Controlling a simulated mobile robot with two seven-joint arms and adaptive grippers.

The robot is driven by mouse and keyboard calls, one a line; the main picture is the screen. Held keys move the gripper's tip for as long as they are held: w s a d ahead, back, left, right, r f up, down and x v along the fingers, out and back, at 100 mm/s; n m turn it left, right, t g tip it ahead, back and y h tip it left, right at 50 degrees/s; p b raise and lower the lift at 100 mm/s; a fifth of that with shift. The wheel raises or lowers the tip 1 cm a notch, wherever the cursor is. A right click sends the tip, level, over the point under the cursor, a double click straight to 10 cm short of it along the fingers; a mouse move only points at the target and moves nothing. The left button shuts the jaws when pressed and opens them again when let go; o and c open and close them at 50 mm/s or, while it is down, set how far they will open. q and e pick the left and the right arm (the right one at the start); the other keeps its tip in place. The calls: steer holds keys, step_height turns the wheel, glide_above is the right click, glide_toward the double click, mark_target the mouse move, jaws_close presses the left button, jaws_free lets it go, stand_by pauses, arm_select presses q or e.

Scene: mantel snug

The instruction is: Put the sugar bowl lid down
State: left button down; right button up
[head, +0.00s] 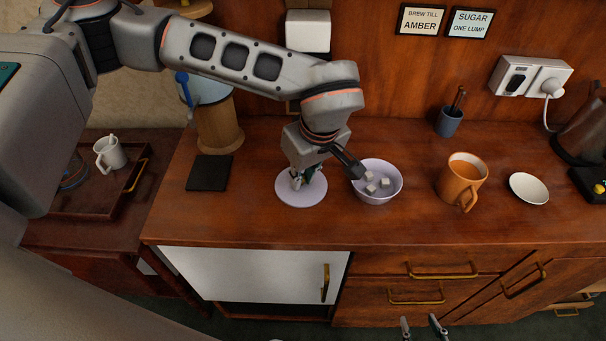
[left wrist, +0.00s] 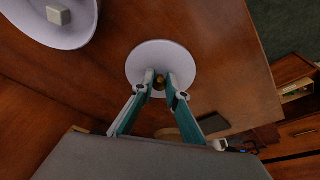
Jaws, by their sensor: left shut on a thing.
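The sugar bowl lid (head: 290,199) is a pale lilac disc, level, over the counter to the left of the sugar bowl (head: 377,196). My left gripper (head: 303,178) points down at its middle, shut on its small brownish knob; the lid also shows in the left wrist view (left wrist: 147,58) with the fingertips (left wrist: 160,82) on both sides of the knob. I cannot tell whether the lid touches the wood. The bowl is uncovered, with several sugar cubes inside. My right gripper (head: 421,326) shows only its two spread fingertips at the bottom edge, empty.
An orange mug (head: 457,182) and a white saucer (head: 529,188) stand right of the bowl. A dark square mat (head: 209,173) lies left of the lid. The wooden counter (head: 240,222) is bare around the lid's front and left.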

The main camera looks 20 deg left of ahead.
mark_target(311, 196)
arm_select(q)
steer(key=c, duration=2)
jaws_free()
steer(key=shift+r, duration=0.1)
steer(key=v, duration=1.2)
steer(key=shift+d, duration=0.1)
